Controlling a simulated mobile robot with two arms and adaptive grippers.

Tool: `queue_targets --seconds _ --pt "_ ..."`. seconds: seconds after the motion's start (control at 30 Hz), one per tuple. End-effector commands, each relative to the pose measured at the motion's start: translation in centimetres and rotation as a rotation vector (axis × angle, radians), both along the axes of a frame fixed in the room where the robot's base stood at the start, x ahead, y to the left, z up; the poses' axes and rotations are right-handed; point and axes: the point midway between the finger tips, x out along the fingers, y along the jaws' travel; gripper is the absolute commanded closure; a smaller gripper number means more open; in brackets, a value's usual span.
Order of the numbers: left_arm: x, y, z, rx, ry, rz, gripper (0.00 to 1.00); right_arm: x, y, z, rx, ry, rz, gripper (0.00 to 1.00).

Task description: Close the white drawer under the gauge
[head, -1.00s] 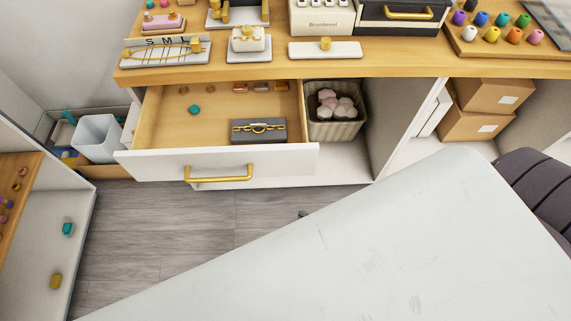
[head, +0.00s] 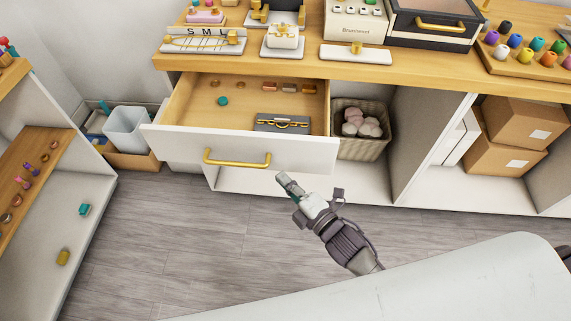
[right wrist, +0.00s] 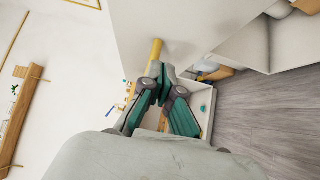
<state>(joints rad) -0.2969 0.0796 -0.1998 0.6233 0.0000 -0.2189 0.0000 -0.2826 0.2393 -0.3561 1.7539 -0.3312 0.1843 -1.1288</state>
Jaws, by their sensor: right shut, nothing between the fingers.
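The white drawer (head: 225,145) stands pulled out under the wooden counter. Its gold bar handle (head: 237,158) is on the front; a gold bar that looks like it shows in the right wrist view (right wrist: 155,52). Inside lie a dark grey case, a teal bead and several small pieces. A white piece marked S M L (head: 203,45), possibly the gauge, sits on the counter above. My right gripper (head: 283,179) is shut and empty, just in front of and below the drawer front, right of the handle. Its closed fingers show in the right wrist view (right wrist: 163,84). My left gripper is out of view.
A woven basket (head: 375,148) stands in the open bay right of the drawer. Cardboard boxes (head: 515,120) sit further right. A grey bin (head: 128,130) and a white shelf unit (head: 60,215) stand at left. The grey floor (head: 200,235) before the drawer is clear.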

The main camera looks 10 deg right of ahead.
Motion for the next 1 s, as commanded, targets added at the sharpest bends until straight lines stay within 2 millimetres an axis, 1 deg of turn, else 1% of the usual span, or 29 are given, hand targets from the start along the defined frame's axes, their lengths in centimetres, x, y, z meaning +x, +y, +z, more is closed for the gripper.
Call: queue_targets --seconds 0.03,0.1,0.2,0.3,0.43,0.83,1.0 --pt "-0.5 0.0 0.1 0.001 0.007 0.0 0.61 1.0 0.5 0.2 0.001 -0.003 0.001 1.0" --pt "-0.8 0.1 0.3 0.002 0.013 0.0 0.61 2.1 -0.1 0.1 -0.004 -0.002 0.001 1.0" --pt "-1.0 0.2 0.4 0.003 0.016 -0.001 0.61 3.3 -0.5 0.1 -0.002 0.0 0.002 1.0" --pt "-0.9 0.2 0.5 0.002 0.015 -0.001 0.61 4.0 -0.7 0.0 -0.001 0.0 0.002 1.0" --pt "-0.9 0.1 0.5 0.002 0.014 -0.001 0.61 4.4 -0.9 0.0 0.0 0.001 0.001 1.0" --pt "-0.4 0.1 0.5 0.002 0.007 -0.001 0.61 4.4 -0.9 -0.1 0.0 0.001 0.001 1.0" --pt "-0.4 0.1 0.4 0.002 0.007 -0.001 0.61 5.0 -1.1 0.0 -0.001 0.0 0.001 1.0"
